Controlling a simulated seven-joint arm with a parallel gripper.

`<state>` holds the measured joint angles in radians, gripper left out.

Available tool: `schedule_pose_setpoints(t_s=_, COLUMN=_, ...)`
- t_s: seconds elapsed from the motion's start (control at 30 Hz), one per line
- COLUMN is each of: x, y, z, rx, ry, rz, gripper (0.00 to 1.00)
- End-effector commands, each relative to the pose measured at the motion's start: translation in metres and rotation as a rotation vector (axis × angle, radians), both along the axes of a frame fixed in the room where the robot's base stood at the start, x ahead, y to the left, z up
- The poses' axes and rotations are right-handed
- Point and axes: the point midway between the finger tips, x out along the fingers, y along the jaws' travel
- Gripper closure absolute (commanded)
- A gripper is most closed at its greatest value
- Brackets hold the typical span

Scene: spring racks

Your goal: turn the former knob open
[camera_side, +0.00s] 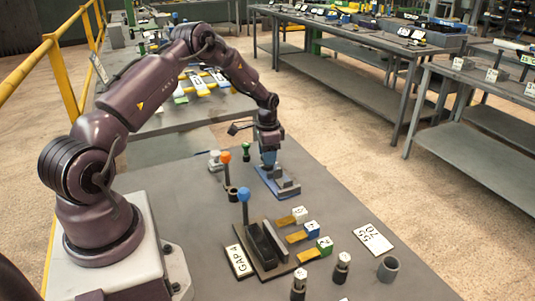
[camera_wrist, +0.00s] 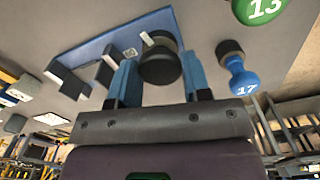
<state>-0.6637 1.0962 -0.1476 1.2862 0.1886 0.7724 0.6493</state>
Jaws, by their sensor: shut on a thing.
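The former is a blue base plate with grey blocks on it (camera_side: 291,186), on the bench below my gripper (camera_side: 268,160) in the side view. In the wrist view its blue plate (camera_wrist: 110,38) runs across the upper left, with grey blocks on it. The former's knob (camera_wrist: 160,62) is black and round with a white mark at its far edge. It sits between the blue fingers of my gripper (camera_wrist: 160,75), which is shut on it. In the side view my gripper points down at the former, and the knob cannot be made out there.
An orange-topped lever (camera_side: 226,157) and a small green piece (camera_side: 246,148) stand left of the former. A blue-topped lever (camera_side: 243,194) rises from a dark fixture nearer the camera. A blue piece marked 17 (camera_wrist: 243,82) is right of my fingers. Bare bench lies right of the former.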

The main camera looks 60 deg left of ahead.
Motion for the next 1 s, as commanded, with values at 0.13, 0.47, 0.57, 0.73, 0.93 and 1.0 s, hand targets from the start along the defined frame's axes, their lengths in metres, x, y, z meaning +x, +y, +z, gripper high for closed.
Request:
schedule_pose_setpoints(t_s=0.13, x=-0.0002, y=0.0004, z=0.0012, rx=-0.001, ry=0.001, rz=-0.092, gripper=0.79)
schedule_pose_setpoints(t_s=0.47, x=0.0001, y=-0.0001, z=0.0012, rx=-0.001, ry=0.000, rz=-0.204, gripper=0.79)
schedule_pose_setpoints(t_s=0.57, x=0.0001, y=-0.0001, z=0.0012, rx=-0.001, ry=0.000, rz=-0.215, gripper=0.79)
schedule_pose_setpoints(t_s=0.73, x=0.0002, y=-0.0001, z=0.0012, rx=0.000, ry=0.001, rz=-0.222, gripper=0.79)
schedule_pose_setpoints(t_s=0.93, x=0.0003, y=-0.0002, z=0.0012, rx=0.000, ry=0.000, rz=-0.221, gripper=0.79)
schedule_pose_setpoints(t_s=1.0, x=0.0003, y=-0.0002, z=0.0012, rx=0.000, ry=0.000, rz=-0.221, gripper=0.49)
